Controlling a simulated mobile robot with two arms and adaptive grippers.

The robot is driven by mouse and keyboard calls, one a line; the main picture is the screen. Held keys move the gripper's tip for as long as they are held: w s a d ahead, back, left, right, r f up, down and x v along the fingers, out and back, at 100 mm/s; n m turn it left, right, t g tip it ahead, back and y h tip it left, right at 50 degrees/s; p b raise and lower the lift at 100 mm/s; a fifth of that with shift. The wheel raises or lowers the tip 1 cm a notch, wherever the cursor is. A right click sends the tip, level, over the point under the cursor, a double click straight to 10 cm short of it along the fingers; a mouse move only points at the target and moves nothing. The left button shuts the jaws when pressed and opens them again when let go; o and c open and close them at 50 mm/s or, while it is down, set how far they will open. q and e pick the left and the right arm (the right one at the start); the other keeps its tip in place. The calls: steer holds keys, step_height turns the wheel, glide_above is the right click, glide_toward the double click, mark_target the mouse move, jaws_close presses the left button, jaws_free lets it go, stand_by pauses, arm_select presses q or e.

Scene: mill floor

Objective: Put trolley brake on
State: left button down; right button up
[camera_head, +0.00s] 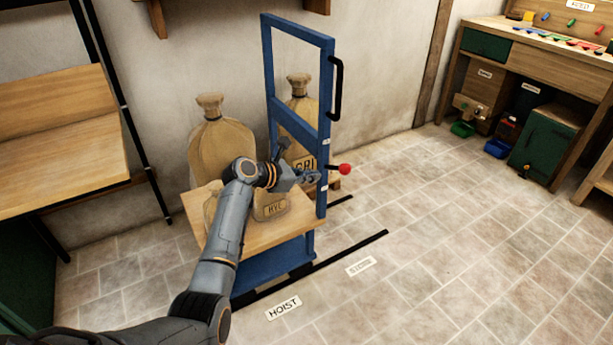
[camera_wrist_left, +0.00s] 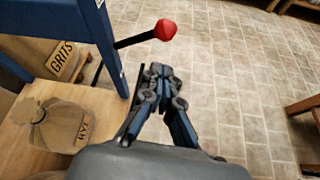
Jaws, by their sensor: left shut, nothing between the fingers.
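The trolley has a blue frame (camera_head: 323,120) with a black handle and a wooden deck (camera_head: 240,238). The brake lever's red knob (camera_head: 345,169) sticks out from the right side of the frame. In the left wrist view the red knob (camera_wrist_left: 165,30) ends a black rod beside the blue post (camera_wrist_left: 98,40). My left gripper (camera_head: 312,176) is shut and empty, close to the post and left of the knob in the head view. In the wrist view its fingertips (camera_wrist_left: 160,72) are below the knob, with a visible gap. My right gripper is not in view.
A sack marked RYE (camera_head: 270,205) lies on the deck; a GRITS sack (camera_head: 300,125) and another tan sack (camera_head: 222,140) stand behind. Floor labels HOIST (camera_head: 283,307) and another lie by black strips. A workbench (camera_head: 540,60) stands right; the middle floor is clear.

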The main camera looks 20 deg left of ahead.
arm_select(q)
steer(key=shift+v, duration=0.8)
